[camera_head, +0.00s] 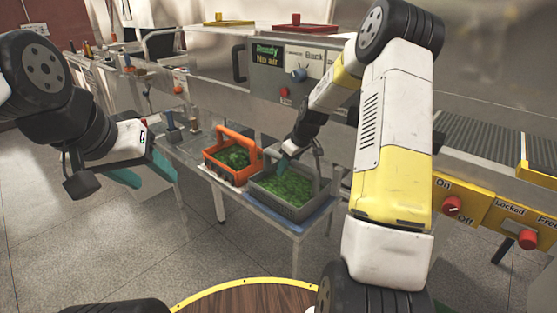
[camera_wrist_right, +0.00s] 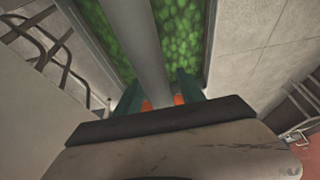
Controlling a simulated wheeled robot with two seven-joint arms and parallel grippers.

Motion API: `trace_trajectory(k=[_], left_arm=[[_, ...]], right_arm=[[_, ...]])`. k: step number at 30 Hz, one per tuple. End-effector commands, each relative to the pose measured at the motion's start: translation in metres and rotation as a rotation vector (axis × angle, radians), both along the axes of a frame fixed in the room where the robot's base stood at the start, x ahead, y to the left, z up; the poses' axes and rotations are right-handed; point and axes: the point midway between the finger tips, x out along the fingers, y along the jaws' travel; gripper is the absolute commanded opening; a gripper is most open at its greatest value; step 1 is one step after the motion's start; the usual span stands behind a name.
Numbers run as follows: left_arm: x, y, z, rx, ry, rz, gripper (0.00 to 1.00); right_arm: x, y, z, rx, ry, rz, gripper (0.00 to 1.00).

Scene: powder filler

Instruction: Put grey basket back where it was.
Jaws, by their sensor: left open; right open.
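The grey basket (camera_head: 262,199), full of green pieces, stands on the small metal table with its handle up. My right gripper (camera_head: 284,164) is at the handle, above the basket. In the right wrist view the grey handle (camera_wrist_right: 138,45) runs between the open teal fingers (camera_wrist_right: 158,95), with the green contents (camera_wrist_right: 183,35) beyond. Whether the fingers touch the handle cannot be told. My left gripper (camera_head: 150,172) is open and empty, left of the table. The orange basket (camera_head: 223,172), also holding green pieces, stands just left of the grey one.
The table (camera_head: 252,207) ends close in front of the baskets. A machine with a display (camera_head: 268,55) and knobs stands behind. A yellow panel (camera_head: 470,208) with red switches and a roller conveyor (camera_head: 490,140) are at right. Open floor (camera_head: 120,235) lies at left.

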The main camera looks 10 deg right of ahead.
Motion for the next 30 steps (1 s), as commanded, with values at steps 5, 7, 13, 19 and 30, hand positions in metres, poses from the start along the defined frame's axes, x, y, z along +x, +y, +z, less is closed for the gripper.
trace_trajectory(k=[5, 7, 13, 19, 30], left_arm=[[0.000, 0.000, 0.000, 0.000, 0.000, 0.000, 0.53], [0.000, 0.000, 0.000, 0.000, 0.000, 0.000, 0.53], [0.000, 0.000, 0.000, 0.000, 0.000, 0.000, 0.53], [0.000, 0.000, 0.000, 0.000, 0.000, 0.000, 0.53], [0.000, 0.000, 0.000, 0.000, 0.000, 0.000, 0.53]], right_arm=[[-0.007, -0.007, 0.025, -0.001, -0.004, -0.002, 0.47], [-0.012, -0.011, 0.039, -0.001, -0.004, -0.002, 0.47], [-0.025, -0.021, 0.079, -0.002, -0.004, -0.002, 0.47], [-0.033, -0.027, 0.104, -0.001, -0.002, -0.001, 0.47], [-0.104, -0.001, 0.182, -0.031, -0.025, -0.121, 0.47]])
